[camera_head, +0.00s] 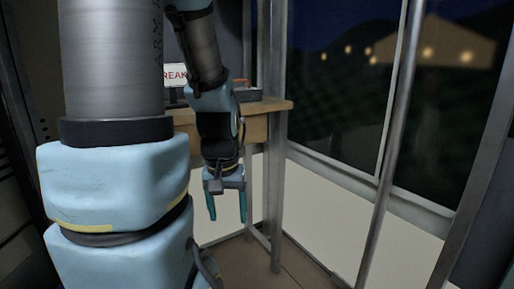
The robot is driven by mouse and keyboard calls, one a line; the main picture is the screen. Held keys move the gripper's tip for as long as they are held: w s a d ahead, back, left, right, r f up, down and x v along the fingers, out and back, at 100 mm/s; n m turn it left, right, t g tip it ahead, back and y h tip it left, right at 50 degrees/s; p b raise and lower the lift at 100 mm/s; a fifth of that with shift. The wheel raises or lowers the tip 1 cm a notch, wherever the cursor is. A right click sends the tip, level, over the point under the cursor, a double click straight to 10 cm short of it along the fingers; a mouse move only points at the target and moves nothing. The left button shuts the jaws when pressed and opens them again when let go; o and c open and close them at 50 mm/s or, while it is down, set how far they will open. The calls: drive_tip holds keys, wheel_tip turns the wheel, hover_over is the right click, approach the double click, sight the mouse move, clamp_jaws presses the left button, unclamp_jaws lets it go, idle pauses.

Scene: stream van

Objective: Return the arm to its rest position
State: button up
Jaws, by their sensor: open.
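My gripper (227,206) hangs pointing down in the middle of the head view, in front of the wooden desk. Its two teal fingers are apart, with nothing between them. My arm's large blue and grey links fill the left side of the view and hide much of what is behind them. The upper part of my arm runs out of the top of the picture.
A wooden desk (257,128) with a box-like item (247,95) on top stands behind my gripper. A sign reading "REAK" (175,75) is partly hidden by my arm. Metal posts (277,150) and large windows (340,90) stand right. Some floor (300,268) is bare.

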wheel_tip(320, 180, up, 15)
drive_tip(key=p, duration=1.3)
